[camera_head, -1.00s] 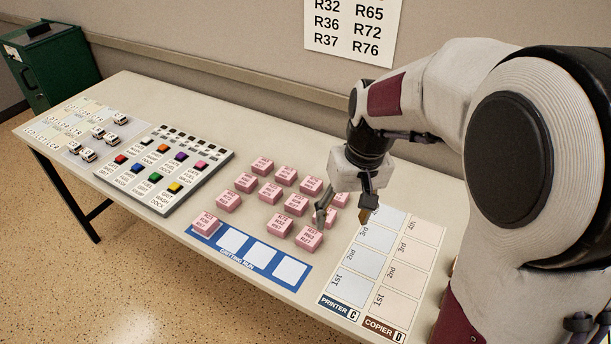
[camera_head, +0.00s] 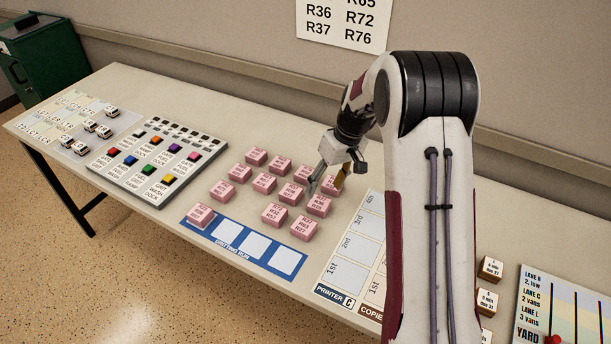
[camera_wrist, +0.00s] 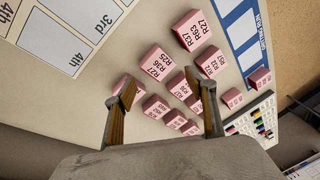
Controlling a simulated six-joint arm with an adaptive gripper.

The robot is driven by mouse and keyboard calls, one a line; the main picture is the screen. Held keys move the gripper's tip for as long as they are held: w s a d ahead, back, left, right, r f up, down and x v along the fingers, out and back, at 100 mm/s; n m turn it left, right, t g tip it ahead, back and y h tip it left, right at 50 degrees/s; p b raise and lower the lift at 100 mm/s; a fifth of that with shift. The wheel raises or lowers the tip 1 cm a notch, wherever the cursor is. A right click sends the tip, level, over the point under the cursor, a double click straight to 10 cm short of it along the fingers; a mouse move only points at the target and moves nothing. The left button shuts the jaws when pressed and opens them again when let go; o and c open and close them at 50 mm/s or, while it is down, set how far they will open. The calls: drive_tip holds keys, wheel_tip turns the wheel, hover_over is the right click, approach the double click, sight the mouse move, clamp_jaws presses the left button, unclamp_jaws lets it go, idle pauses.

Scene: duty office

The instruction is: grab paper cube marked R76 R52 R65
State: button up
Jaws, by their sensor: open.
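Several pink paper cubes stand in rows on the table, including a cube at the front (camera_head: 304,228), one at the left (camera_head: 222,189) and one at the back (camera_head: 257,157). In the wrist view a cube reading R25 R36 R27 (camera_wrist: 158,65) lies near the gap between my fingertips (camera_wrist: 160,80). Another reads R27 R63 R37 (camera_wrist: 195,30). My left finger partly hides a cube.
One pink cube (camera_head: 200,215) sits at the left end of the blue gritting run strip (camera_head: 262,268). A button panel (camera_head: 150,190) is left of the cubes. Printer cards (camera_head: 345,275) lie right. Small boxes (camera_head: 490,268) stand farther right. A wall sheet (camera_head: 345,22) lists codes.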

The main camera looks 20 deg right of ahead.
sight(309, 173)
drive_tip(key=w, duration=0.1)
drive_tip(key=w+f+n, duration=0.1)
drive_tip(key=w, duration=0.1)
drive_tip(key=w+f+n, duration=0.1)
drive_tip(key=w, duration=0.1)
drive_tip(key=shift+w+d+t, duration=0.1)
drive_tip(key=shift+d+t, duration=0.3)
drive_tip(key=shift+w+r+n+t+y, duration=0.1)
drive_tip(key=shift+w+r+n+t, duration=0.15)
drive_tip(key=shift+w+r+n, duration=0.35)
drive_tip(key=shift+w+r+n+t+y, duration=0.1)
drive_tip(key=shift+w+r+n+t, duration=0.15)
drive_tip(key=shift+w+n, duration=0.55)
drive_tip(key=shift+w+r+n+t+y, duration=0.1)
drive_tip(key=shift+w+r+n+t, duration=0.1)
drive_tip(key=shift+w+r+n, duration=0.5)
drive_tip(key=shift+w+f, duration=0.1)
drive_tip(key=shift+f, duration=0.15)
drive_tip(key=shift+x, duration=1.3)
drive_tip(key=shift+f, duration=0.1)
drive_tip(key=shift+d+x, duration=0.15)
drive_tip(key=shift+x, duration=1.1)
drive_tip(key=shift+d+x, duration=0.15)
drive_tip(key=shift+x, duration=1.1)
drive_tip(key=shift+c, duration=0.5)
